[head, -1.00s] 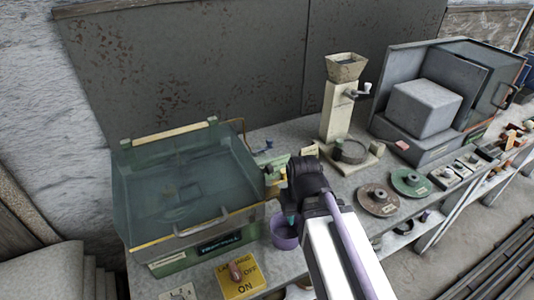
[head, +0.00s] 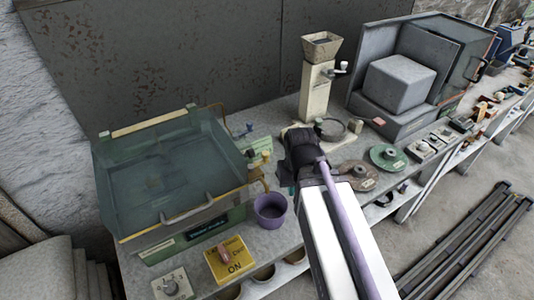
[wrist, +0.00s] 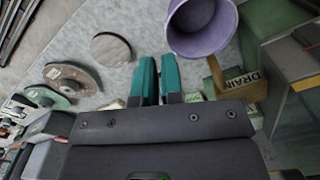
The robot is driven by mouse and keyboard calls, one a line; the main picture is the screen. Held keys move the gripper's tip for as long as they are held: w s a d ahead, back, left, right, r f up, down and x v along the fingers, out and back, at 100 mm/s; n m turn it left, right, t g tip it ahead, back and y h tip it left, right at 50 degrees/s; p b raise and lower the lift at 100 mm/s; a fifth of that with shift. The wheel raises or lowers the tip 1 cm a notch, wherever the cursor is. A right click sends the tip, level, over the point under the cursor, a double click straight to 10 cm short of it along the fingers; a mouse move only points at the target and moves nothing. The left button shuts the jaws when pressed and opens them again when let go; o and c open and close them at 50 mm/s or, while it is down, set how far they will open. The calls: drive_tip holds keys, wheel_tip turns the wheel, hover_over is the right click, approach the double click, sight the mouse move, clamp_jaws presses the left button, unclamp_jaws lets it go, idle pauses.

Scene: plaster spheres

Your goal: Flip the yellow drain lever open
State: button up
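The yellow drain lever (head: 265,156) appears as a small yellow handle at the right side of the green glass-walled tank (head: 232,215) in the head view. I cannot tell its exact position. A DRAIN label (wrist: 241,86) and a brownish-yellow pipe (wrist: 216,76) show at right in the wrist view. A purple cup (head: 270,212) stands below the pipe; it also shows at the top of the wrist view (wrist: 202,28). My gripper (head: 290,189) is right of the lever and cup, apart from both. Its teal fingers (wrist: 160,75) are close together with nothing visible between them.
A blue-handled tap (head: 249,128) sits behind the lever. A hopper mill (head: 316,90), a round sieve (head: 331,130), two discs (head: 388,158) and a grey cabinet (head: 400,85) stand to the right. A yellow ON/OFF switch plate (head: 229,260) is in front of the tank.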

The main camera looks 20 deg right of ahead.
drive_tip(key=shift+y, duration=0.6)
drive_tip(key=d+r, duration=0.1)
drive_tip(key=d+r+p, duration=0.1)
drive_tip(key=r, duration=0.1)
drive_tip(key=d+r+p, duration=0.1)
drive_tip(key=shift+w+d+r, duration=0.1)
drive_tip(key=shift+w+r, duration=0.25)
drive_tip(key=shift+w, duration=0.05)
clamp_jaws()
drive_tip(key=w+r+n+t+y+p, duration=0.1)
drive_tip(key=w+r+n+y, duration=0.1)
drive_tip(key=n, duration=0.9)
drive_tip(key=w+d+r+n+t+y+p, duration=0.1)
drive_tip(key=w+r+n+t+y+p, duration=0.1)
drive_tip(key=n, duration=1)
wheel_tip(320, 180, up, 2)
drive_tip(key=shift+r+y, duration=0.1)
drive_tip(key=shift+y, duration=0.4)
drive_tip(key=w+a+f+b, duration=0.6)
drive_tip(key=a+f+b, duration=0.1)
drive_tip(key=f, duration=0.1)
drive_tip(key=shift+f+b, duration=0.15)
drive_tip(key=shift+b, duration=0.25)
